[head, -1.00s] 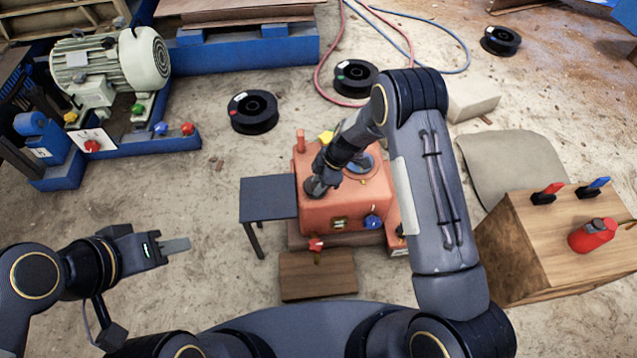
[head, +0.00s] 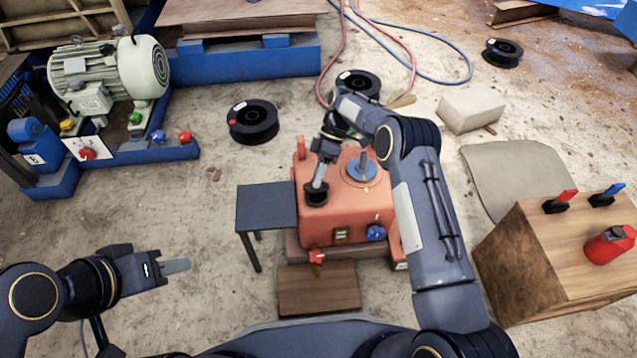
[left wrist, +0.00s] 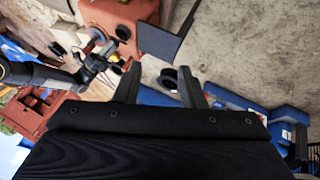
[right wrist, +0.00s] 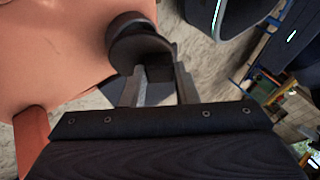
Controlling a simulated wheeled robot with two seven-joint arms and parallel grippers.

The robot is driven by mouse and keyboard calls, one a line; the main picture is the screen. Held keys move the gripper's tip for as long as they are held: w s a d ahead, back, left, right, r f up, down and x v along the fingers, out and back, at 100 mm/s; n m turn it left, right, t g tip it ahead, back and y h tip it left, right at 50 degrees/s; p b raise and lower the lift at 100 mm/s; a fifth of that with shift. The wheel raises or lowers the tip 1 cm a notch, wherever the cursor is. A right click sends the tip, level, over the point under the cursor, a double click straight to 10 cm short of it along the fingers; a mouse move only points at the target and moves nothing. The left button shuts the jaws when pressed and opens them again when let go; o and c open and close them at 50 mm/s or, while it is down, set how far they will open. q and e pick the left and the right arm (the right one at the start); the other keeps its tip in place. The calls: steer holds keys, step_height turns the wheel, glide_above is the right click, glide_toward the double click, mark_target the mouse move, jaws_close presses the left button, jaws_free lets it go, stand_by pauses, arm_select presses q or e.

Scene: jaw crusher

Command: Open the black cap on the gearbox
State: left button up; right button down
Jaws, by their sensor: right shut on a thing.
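The orange-red gearbox (head: 345,215) stands in the middle of the head view. The black cap (head: 316,197) is at the left part of its top. My right gripper (head: 319,184) reaches down to the cap and is shut on it. In the right wrist view the round black cap (right wrist: 135,38) shows at the fingertips, against the gearbox's edge. I cannot tell whether the cap is seated or lifted slightly. My left gripper (head: 178,266) is empty, well left of the gearbox. Its two fingers (left wrist: 160,88) are apart in the left wrist view.
A small dark table (head: 266,206) stands just left of the gearbox. A wooden block (head: 318,289) lies in front. A wooden box (head: 560,250) with a red bottle (head: 610,244) is at right. Black spools (head: 252,122) lie behind.

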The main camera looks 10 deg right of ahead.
arm_select(q)
steer(key=shift+f, duration=0.45)
